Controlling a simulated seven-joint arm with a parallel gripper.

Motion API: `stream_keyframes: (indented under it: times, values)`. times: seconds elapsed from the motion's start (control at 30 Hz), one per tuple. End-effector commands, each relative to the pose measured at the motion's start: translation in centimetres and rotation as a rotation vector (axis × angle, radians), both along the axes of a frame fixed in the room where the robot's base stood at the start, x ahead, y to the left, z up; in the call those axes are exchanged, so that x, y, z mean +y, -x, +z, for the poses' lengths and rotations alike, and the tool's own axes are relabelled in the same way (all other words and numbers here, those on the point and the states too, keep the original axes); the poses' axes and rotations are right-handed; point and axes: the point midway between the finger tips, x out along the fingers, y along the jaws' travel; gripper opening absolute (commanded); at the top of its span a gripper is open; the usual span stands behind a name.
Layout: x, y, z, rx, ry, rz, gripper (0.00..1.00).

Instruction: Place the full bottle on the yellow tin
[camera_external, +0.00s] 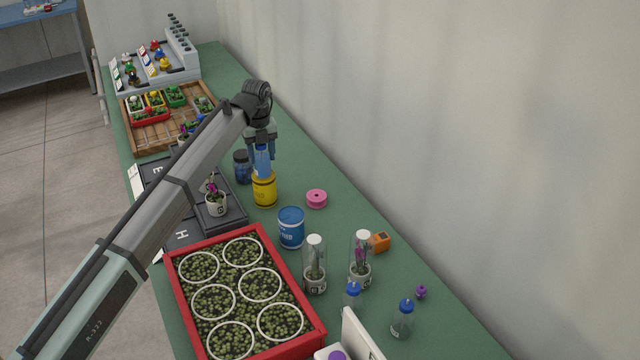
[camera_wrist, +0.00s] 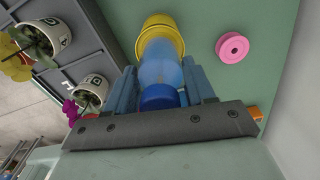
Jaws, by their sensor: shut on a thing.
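My gripper (camera_external: 261,146) is shut on a bottle (camera_external: 263,163) with blue contents, directly over the yellow tin (camera_external: 264,190). In the wrist view the bottle (camera_wrist: 159,68) with its blue cap lies between the fingers of my gripper (camera_wrist: 160,88), and its far end overlaps the yellow tin (camera_wrist: 160,22). The bottle looks upright and its base is at the tin's top. I cannot tell whether it rests on the tin. Two more blue-capped bottles stand at the front: one (camera_external: 352,298) near the glass tubes and a paler, clear-looking one (camera_external: 402,322).
A dark blue jar (camera_external: 242,168) stands just behind the yellow tin. A blue tin (camera_external: 291,228) and a pink spool (camera_external: 316,198) are nearby. A potted orchid (camera_external: 216,204) stands on a dark tray to the left. A red tray (camera_external: 315,338) of plants fills the front.

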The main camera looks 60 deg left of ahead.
Motion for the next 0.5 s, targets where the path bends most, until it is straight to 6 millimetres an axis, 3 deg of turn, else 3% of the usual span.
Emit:
stream_keyframes:
  times: [0.33,0.37,0.5]
  values:
    - [0.0,0.0,-0.2,0.0,0.0,0.0,0.18]
    - [0.0,0.0,-0.24,0.0,0.0,0.0,0.55]
    - [0.01,-0.01,-0.2,0.0,0.0,0.0,0.68]
